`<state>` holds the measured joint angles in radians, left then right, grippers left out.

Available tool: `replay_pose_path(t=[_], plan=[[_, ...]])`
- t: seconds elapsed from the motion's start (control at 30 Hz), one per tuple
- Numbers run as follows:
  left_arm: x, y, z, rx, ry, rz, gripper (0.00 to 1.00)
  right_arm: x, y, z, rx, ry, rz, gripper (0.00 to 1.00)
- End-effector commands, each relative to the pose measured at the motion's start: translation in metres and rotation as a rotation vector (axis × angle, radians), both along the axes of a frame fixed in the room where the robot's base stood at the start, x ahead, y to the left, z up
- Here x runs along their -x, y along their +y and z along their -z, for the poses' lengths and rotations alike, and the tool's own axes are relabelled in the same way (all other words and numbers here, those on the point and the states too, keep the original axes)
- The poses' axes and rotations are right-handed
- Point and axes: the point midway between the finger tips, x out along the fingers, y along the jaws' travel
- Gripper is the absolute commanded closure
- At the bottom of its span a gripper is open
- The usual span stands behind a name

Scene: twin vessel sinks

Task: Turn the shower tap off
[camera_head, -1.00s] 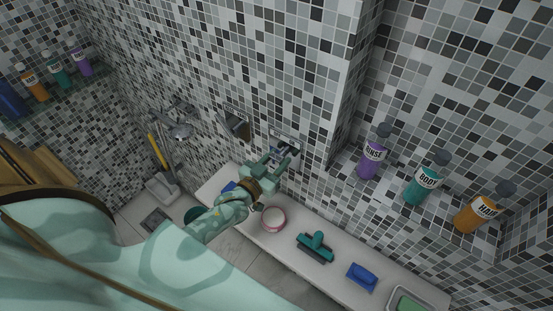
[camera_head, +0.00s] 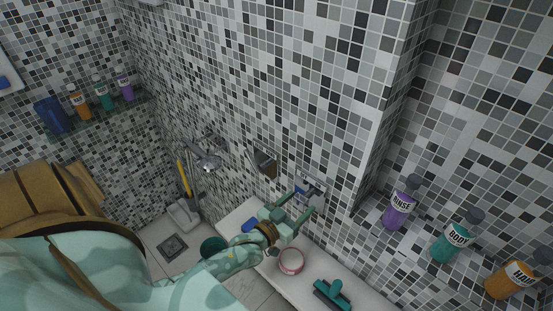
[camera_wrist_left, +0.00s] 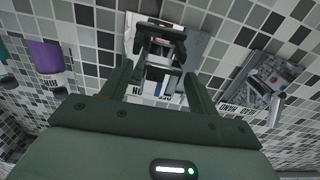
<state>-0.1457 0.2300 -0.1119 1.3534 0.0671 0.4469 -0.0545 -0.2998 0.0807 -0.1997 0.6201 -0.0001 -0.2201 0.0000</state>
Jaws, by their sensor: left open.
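My left gripper (camera_head: 296,206) is open, with its fingers pointed at a wall tap plate (camera_head: 318,183) above the ledge. In the left wrist view, the gripper fingers (camera_wrist_left: 161,42) lie in front of that plate (camera_wrist_left: 197,45) and hide much of its middle. I cannot tell whether they touch its handle. A second plate (camera_head: 263,160) is on the wall to the left; what looks like it, with a lever and lettering, is at the right of the wrist view (camera_wrist_left: 262,88). I cannot tell which lettering names the shower. A chrome shower head (camera_head: 208,161) hangs farther left.
The white ledge (camera_head: 240,213) holds a pink-rimmed round tub (camera_head: 290,262) and a teal squeegee (camera_head: 331,294). Purple (camera_head: 398,208), teal (camera_head: 452,240) and orange (camera_head: 508,282) bottles stand at the right. More bottles fill a glass shelf (camera_head: 110,110). A wall corner juts out right of the tap plate.

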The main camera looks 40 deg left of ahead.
Motion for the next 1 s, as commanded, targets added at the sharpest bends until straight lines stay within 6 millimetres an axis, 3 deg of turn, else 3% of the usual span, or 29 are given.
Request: replay_pose_path(t=[0.3,0.5,0.7,1.0], plan=[[0.086,0.007,0.003,0.000,0.006,-0.001,0.40,0.000,0.000,0.005,0.000,0.000,0.000,0.62],[0.127,0.010,0.002,0.000,0.004,-0.001,0.40,0.000,0.000,0.010,-0.001,0.001,0.000,0.62],[0.144,0.012,0.001,-0.001,0.002,0.000,0.40,0.000,0.000,0.011,-0.001,0.001,0.000,0.62],[0.145,0.012,0.000,0.000,0.001,0.000,0.40,0.001,0.001,0.011,-0.001,0.001,0.000,0.62]])
